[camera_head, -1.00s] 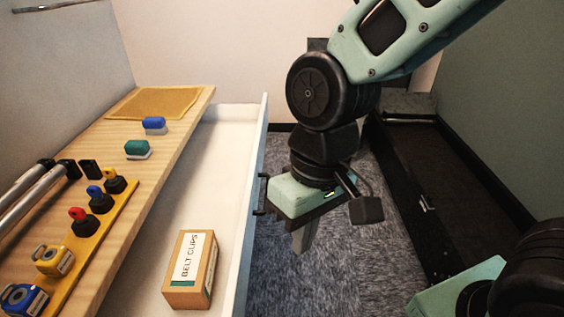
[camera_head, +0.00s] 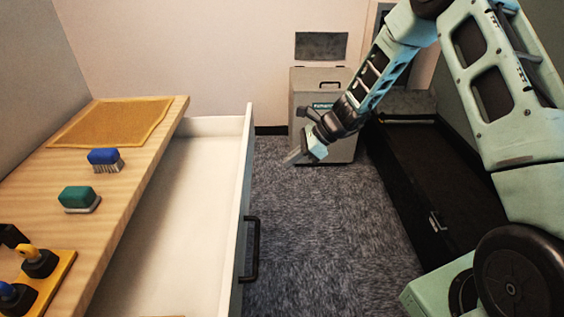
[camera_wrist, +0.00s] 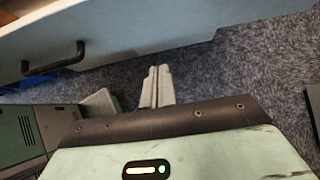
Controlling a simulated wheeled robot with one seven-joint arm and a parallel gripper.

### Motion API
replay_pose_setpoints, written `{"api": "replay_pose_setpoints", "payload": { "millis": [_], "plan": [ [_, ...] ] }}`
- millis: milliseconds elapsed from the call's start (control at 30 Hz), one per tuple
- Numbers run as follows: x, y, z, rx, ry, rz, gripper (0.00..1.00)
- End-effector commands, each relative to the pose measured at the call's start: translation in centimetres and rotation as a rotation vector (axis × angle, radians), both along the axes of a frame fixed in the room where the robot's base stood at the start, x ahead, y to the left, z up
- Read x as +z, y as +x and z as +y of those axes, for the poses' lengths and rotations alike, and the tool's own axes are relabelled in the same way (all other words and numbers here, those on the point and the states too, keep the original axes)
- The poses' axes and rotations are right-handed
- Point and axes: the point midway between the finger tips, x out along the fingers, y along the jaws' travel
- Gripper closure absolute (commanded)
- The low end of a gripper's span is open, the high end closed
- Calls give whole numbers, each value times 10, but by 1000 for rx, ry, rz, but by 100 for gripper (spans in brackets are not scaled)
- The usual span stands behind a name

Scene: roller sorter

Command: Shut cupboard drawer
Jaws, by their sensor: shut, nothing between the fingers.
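The cupboard drawer (camera_head: 178,215) stands open below the wooden worktop, with its white inside showing. Its front panel (camera_head: 247,165) faces right and bears a black bar handle (camera_head: 252,250). In the wrist view the drawer front (camera_wrist: 150,30) runs across the top, with the handle (camera_wrist: 54,61) at upper left. My gripper (camera_head: 291,158) is shut and empty. It is to the right of the drawer's far end, apart from the panel and beyond the handle. In the wrist view my gripper's fingertips (camera_wrist: 159,70) are together, pointing towards the drawer front, over the carpet.
The worktop (camera_head: 125,180) holds a mat (camera_head: 110,122), a blue brush (camera_head: 104,160), a green brush (camera_head: 79,199) and stamp-like pieces at front left. A grey bin (camera_head: 335,145) stands at the back. A black trough (camera_head: 440,190) lies at right. Carpet (camera_head: 330,240) between is clear.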

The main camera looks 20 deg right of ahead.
Motion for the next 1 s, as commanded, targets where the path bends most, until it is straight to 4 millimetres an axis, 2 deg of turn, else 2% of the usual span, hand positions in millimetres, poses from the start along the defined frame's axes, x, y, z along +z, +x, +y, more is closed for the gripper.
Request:
{"api": "replay_pose_setpoints", "payload": {
  "millis": [400, 633, 1000],
  "plan": [
    [-58, 17, 59, 8, -1, 0, 100],
    [-55, 27, 87, 6, -2, -2, 100],
    [-56, 29, 93, 5, -2, -2, 100]
  ]
}}
